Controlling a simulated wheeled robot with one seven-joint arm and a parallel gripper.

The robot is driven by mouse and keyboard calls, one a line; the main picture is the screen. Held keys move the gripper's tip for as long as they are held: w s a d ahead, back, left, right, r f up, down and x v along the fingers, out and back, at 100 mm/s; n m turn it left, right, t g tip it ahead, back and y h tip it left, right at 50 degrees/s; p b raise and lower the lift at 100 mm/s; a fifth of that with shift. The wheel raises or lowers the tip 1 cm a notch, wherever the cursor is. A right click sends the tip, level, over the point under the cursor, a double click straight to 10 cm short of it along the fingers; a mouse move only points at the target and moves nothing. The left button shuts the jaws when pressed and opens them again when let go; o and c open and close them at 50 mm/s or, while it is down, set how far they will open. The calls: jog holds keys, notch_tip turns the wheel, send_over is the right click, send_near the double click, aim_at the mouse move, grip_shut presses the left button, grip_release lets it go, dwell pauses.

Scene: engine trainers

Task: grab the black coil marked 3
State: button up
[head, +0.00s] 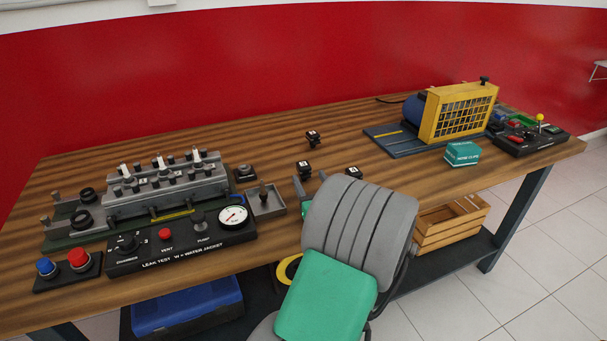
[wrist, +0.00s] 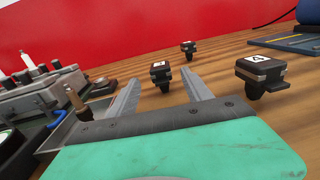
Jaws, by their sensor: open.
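Three small black coils with white number labels stand on the wooden bench. One coil (head: 304,169) is straight ahead of my gripper (head: 310,181); in the wrist view this coil (wrist: 160,71) shows between and just beyond the fingertips. Its number is too small to read surely. Another coil (head: 312,139) stands farther back, its number also unclear; it appears in the wrist view (wrist: 188,48) too. The third coil (head: 354,172), to the right, is marked 4 in the wrist view (wrist: 260,72). My gripper (wrist: 161,82) is open and empty, its fingers low over the bench.
A leak test rig (head: 165,190) with a gauge and a small grey tray (head: 267,202) are close on the left. At the right are a yellow-caged machine (head: 460,112), a teal box (head: 462,154) and a control panel (head: 530,140). Bare wood surrounds the coils.

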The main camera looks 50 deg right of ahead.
aim_at(306, 172)
jog(key=x, duration=0.6)
jog(key=shift+d, duration=0.1)
jog(key=shift+c, duration=0.6)
grip_shut()
